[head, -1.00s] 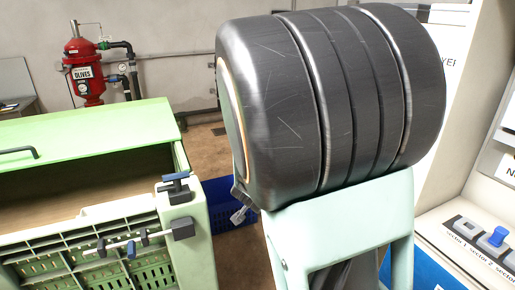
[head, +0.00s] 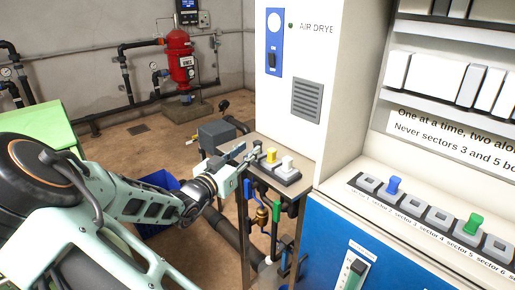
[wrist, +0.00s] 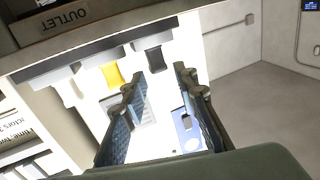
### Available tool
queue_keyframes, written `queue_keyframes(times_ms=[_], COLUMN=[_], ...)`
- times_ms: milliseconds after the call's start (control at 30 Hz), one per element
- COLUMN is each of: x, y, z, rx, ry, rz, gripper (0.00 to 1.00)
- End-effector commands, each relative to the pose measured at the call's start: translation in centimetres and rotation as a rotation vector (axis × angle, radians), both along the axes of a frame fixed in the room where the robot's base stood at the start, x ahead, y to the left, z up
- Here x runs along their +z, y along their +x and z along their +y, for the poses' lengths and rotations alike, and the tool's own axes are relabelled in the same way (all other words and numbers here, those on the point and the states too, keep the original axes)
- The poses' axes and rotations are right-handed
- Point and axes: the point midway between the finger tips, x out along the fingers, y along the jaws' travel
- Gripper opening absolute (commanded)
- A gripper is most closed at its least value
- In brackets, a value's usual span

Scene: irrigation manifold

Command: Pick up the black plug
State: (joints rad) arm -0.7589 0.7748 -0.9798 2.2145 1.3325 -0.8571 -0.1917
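In the wrist view the black plug (wrist: 155,58) stands in a dark holder bar, at the end of a row beside a yellow plug (wrist: 112,75) and a pale plug (wrist: 68,91). My gripper (wrist: 160,80) is open, with one finger on each side of the black plug's line and the fingertips close to it. I cannot tell whether they touch it. In the head view my gripper (head: 240,157) reaches the left end of the row, where the arm and fingers make the black plug hard to make out.
The yellow and white plugs sit close beside it on a small stand in front of the air dryer cabinet (head: 306,60). A sector panel (head: 425,217) with blue and green plugs is at right. Pipes and valves hang below the stand. A red tank (head: 181,60) stands behind.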

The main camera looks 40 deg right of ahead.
Motion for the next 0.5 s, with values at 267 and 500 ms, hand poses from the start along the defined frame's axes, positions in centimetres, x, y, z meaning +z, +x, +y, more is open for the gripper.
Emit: queue_keyframes(times_ms=[267, 500], x=[0.2, 0.1], y=[0.6, 1.7], z=[-2.4, -5.2], rx=[-0.002, -0.001], ry=[-0.002, 0.001], rz=[0.001, 0.0], gripper=[0.27, 0.27])
